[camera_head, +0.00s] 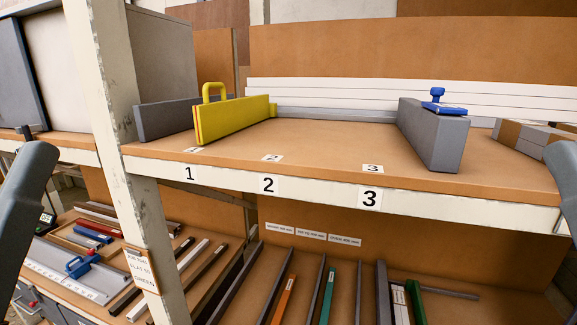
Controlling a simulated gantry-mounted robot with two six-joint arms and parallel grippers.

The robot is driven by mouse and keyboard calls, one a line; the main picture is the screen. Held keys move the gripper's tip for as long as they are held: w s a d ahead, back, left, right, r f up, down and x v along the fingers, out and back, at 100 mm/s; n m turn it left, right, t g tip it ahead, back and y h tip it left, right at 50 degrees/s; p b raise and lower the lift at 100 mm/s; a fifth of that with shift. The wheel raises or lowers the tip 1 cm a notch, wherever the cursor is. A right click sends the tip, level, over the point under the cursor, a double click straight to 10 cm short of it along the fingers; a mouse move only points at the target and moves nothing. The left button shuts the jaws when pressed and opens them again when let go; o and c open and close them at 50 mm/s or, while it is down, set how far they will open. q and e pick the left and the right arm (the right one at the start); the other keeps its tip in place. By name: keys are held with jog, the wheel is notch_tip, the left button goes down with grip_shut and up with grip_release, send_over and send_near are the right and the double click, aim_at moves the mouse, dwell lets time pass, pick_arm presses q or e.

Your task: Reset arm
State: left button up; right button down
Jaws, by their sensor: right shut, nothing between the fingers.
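My right arm (567,185) shows as a grey piece at the right edge, mostly cut off by the frame. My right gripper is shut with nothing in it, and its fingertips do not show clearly. It is apart from the things on the shelf. My left arm (24,205) shows as a grey rounded link at the left edge. My left gripper does not show.
An upper shelf (300,150) carries a yellow plate with a handle (235,118) and a grey block (433,135) with a blue tool (438,104) on top. A white post (110,110) stands left. Racked bars (285,300) lie below. The shelf's middle is clear.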

pick_arm(q)
notch_tip(320, 180, up, 20)
jog(key=p, duration=1.6)
notch_tip(320, 180, down, 61)
jog(key=b, duration=6)
jog(key=shift+r+b, duration=0.15)
jog(key=shift+b, duration=0.2)
jog(key=shift+o, duration=0.2)
